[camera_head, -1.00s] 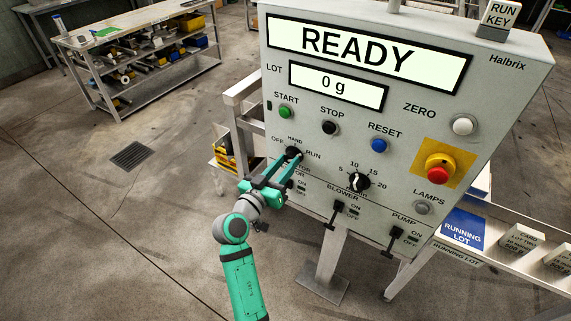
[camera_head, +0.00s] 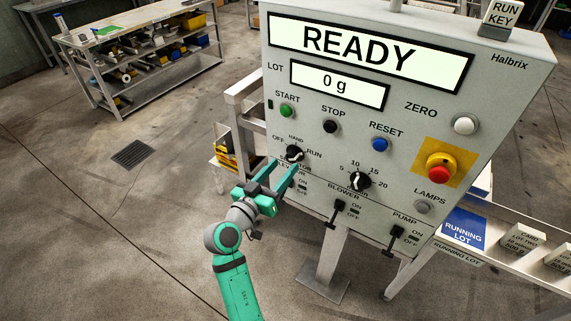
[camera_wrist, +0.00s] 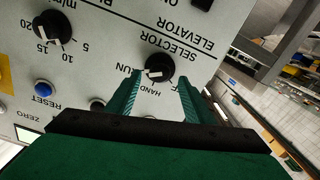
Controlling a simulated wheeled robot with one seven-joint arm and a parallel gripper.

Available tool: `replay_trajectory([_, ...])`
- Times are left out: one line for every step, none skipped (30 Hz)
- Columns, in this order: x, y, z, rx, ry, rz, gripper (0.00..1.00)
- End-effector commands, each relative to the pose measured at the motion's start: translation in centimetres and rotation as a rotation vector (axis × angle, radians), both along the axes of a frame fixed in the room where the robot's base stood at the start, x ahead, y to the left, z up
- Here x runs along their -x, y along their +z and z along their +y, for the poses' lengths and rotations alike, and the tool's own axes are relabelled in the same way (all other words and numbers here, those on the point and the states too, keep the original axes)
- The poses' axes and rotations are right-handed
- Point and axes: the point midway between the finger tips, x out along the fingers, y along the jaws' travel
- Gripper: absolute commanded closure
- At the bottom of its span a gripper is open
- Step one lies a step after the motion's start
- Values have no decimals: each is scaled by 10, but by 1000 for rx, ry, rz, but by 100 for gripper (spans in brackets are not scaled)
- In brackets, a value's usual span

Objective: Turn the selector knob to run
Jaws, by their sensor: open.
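The selector knob (camera_head: 293,153) is a round black knob with a white pointer mark on the grey control panel (camera_head: 400,130). Its labels read OFF, HAND and RUN. The white mark appears turned toward RUN in both views. The knob (camera_wrist: 158,67) also shows in the wrist view, upside down, beyond and between my fingertips. My gripper (camera_head: 285,165) is open and empty, just below and in front of the knob, apart from it. In the wrist view my gripper (camera_wrist: 158,80) has one finger on each side of the knob, partly covering the RUN lettering.
The main display (camera_head: 366,54) reads READY and the lot display (camera_head: 337,85) reads 0 g. Start, stop and reset buttons sit above the knob. Open floor lies to the left.

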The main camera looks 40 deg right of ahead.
Motion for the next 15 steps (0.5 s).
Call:
replay_trajectory([3, 0, 11, 1, 4, 1, 52])
replay_trajectory([6, 0, 16, 1, 3, 1, 52])
replay_trajectory([9, 0, 23, 1, 4, 0, 52])
replay_trajectory([11, 0, 29, 0, 4, 0, 52])
replay_trajectory([13, -1, 34, 0, 4, 0, 52])
replay_trajectory([15, 0, 40, 1, 3, 0, 52])
replay_trajectory([18, 0, 44, 0, 2, -1, 52])
replay_trajectory([20, -1, 48, -1, 2, -1, 52])
replay_trajectory([21, -1, 54, 0, 4, 0, 52])
replay_trajectory([22, 0, 57, 0, 4, 0, 52])
replay_trajectory([24, 0, 60, 0, 3, 0, 52])
replay_trajectory([26, 0, 63, 0, 1, -1, 52])
replay_trajectory([26, 0, 65, 0, 1, -1, 52])
replay_trajectory([27, 0, 66, 0, 1, -1, 52])
replay_trajectory([28, 0, 68, -1, 1, -1, 52])
